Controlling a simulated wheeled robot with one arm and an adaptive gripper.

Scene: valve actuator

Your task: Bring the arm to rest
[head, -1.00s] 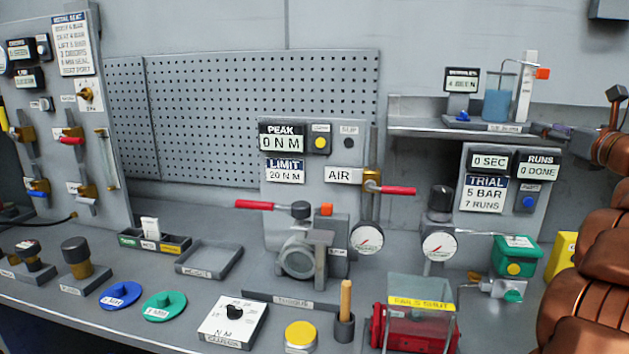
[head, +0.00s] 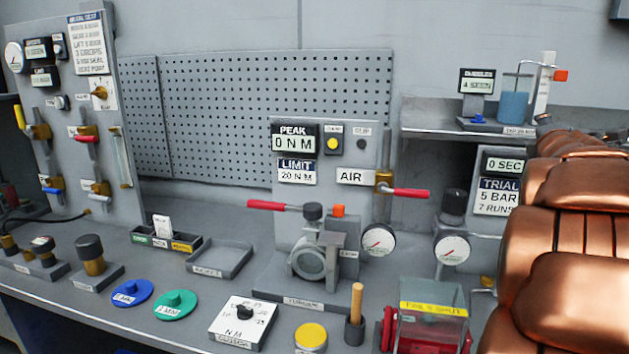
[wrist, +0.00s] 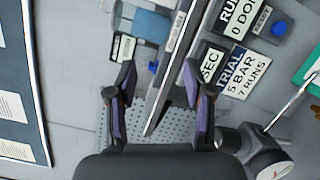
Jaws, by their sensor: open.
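My gripper (wrist: 160,100) shows in the wrist view with its two dark fingers apart and nothing between them. It is above the bench, in front of the shelf and the trial panel (wrist: 232,68). In the head view my copper-coloured arm fills the right side, and the gripper itself is not seen there. The arm hides part of the trial panel (head: 496,197) and the bench's right end.
A shelf (head: 450,125) with a beaker of blue liquid (head: 514,104) is close to my arm. A gauge (head: 451,249), a valve rig (head: 312,255) and a red box with a clear cover (head: 430,325) stand left of it. An empty tray (head: 219,260) lies mid-bench.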

